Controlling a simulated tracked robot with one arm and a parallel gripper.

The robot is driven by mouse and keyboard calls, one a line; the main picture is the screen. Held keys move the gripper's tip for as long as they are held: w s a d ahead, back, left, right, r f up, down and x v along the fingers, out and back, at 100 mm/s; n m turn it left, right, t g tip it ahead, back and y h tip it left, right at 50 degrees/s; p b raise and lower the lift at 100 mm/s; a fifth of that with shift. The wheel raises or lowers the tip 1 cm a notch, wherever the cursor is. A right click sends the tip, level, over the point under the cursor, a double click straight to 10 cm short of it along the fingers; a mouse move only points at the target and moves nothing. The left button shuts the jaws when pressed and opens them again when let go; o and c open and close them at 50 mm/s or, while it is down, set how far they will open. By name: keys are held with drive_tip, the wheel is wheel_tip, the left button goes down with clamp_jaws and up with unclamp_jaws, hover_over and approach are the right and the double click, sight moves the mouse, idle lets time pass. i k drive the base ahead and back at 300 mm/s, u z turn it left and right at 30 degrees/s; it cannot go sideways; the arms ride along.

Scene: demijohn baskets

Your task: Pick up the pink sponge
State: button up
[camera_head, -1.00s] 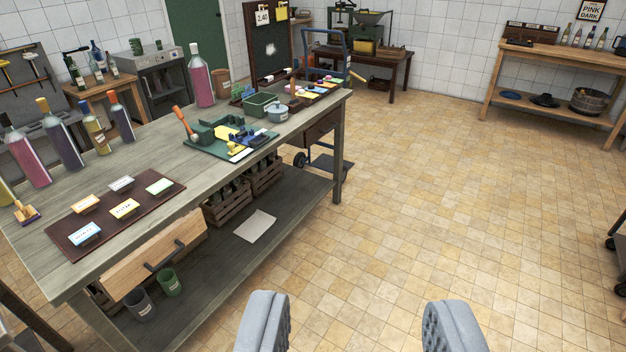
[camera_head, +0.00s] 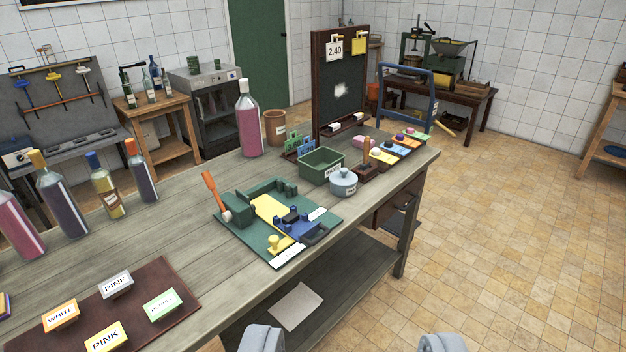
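Small pink and purple pieces (camera_head: 400,138) sit on a row of coloured pads at the far right end of the workbench (camera_head: 190,210), too small to identify. Small pale pieces (camera_head: 334,127) lie on the chalkboard's ledge. A yellow block (camera_head: 106,338) labelled PINK lies on a brown mat at the near left. My gripper (camera_head: 352,342) shows only its two grey fingertips at the bottom edge. They are wide apart with nothing between them, in front of the workbench.
The workbench holds several tall bottles (camera_head: 249,122), a green board (camera_head: 268,246) with tools, a green tray (camera_head: 320,165) and a lidded pot (camera_head: 344,182). A chalkboard (camera_head: 340,75) stands at its back. Tiled floor (camera_head: 490,220) is clear to the right.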

sight(357, 142)
drive_tip(key=u, duration=0.1)
drive_tip(key=i, duration=0.9)
drive_tip(key=u, duration=0.05)
